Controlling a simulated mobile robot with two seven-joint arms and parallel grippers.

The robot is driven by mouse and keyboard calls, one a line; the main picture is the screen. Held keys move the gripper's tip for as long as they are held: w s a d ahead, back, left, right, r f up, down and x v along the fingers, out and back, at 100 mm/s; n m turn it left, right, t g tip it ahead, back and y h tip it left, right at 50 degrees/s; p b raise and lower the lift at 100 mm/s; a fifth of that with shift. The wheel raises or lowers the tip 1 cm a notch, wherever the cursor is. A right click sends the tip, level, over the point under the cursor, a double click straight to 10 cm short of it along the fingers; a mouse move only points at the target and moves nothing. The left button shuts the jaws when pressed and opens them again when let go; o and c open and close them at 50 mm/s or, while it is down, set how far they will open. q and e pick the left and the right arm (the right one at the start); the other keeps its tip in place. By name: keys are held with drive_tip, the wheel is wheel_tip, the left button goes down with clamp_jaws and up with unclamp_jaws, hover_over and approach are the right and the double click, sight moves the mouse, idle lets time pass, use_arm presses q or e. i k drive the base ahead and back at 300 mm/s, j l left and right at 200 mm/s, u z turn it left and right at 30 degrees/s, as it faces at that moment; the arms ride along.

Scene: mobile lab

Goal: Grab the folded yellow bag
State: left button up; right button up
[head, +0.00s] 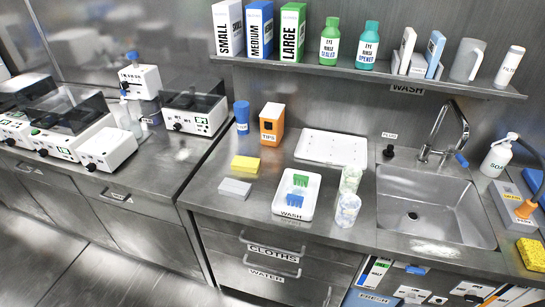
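A flat yellow folded-looking item (245,164) lies on the steel counter, left of the sink and behind a pale grey flat block (235,188). It may be the folded yellow bag, but the view is too small to tell bag from cloth. A second yellow thing (532,254), speckled like a sponge, lies at the right edge of the counter. Neither of my grippers shows in the head view.
An orange tips box (271,125) and blue bottle (242,117) stand behind the yellow item. A white wash tray (297,211) and two clear beakers (347,210) stand between it and the sink (434,205). A loaded shelf (367,74) hangs above. Drawers (270,255) are below.

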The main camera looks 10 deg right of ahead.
sight(240, 162)
drive_tip(key=i+j+z, duration=0.2)
drive_tip(key=z, duration=0.25)
drive_tip(key=i+j+z, duration=0.1)
drive_tip(key=j+z, duration=0.6)
drive_tip(key=j, duration=0.15)
drive_tip(key=i+j+z, duration=0.1)
drive_tip(key=j+z, duration=0.15)
drive_tip(key=j, duration=0.2)
